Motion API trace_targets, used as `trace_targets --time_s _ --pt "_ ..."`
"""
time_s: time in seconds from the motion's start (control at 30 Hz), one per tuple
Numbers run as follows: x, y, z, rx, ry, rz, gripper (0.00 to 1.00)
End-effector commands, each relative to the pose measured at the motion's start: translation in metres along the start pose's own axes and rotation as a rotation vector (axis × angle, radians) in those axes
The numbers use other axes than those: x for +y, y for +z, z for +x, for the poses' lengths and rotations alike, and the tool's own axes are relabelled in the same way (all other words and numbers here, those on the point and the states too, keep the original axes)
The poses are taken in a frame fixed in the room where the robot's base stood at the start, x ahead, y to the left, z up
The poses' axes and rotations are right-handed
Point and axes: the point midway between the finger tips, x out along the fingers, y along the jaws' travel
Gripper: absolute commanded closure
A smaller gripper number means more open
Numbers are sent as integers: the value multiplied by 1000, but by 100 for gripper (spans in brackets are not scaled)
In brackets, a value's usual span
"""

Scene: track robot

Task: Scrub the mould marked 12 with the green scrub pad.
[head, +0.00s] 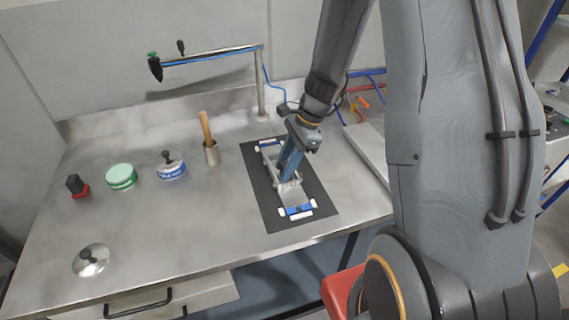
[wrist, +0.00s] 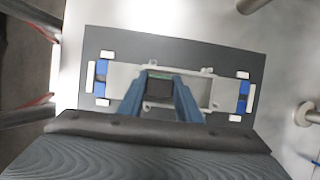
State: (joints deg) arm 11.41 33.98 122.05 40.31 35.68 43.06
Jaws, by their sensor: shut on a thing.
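The mould (head: 292,195) is a long pale grey metal piece on a dark mat, with blue and white blocks at both ends. It also shows in the wrist view (wrist: 205,92). I cannot read a number on it. My gripper (head: 287,176) points down over the middle of the mould. In the wrist view its two blue fingers (wrist: 160,82) are closed on a dark block with a green edge, which looks like the green scrub pad (wrist: 160,75). The pad's underside is hidden, so I cannot tell whether it touches the mould.
On the steel bench to the left stand a dark block on a red base (head: 77,187), a green-topped round tin (head: 121,176), a blue and white tin with a black knob (head: 171,167) and a wooden-handled tool in a metal cup (head: 211,154). A round metal lid (head: 90,261) lies near the front edge. A jointed pipe (head: 261,85) rises behind the mat.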

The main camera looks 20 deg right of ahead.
Motion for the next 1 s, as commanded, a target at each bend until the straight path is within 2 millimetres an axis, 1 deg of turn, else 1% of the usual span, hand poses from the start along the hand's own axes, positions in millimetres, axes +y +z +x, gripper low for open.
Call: trace_targets --time_s 0.23,0.6,1.0 --pt "-3 0 0 0 0 0 87" --pt "-22 -1 2 0 0 0 87" --pt "-26 -1 2 1 -1 0 87"
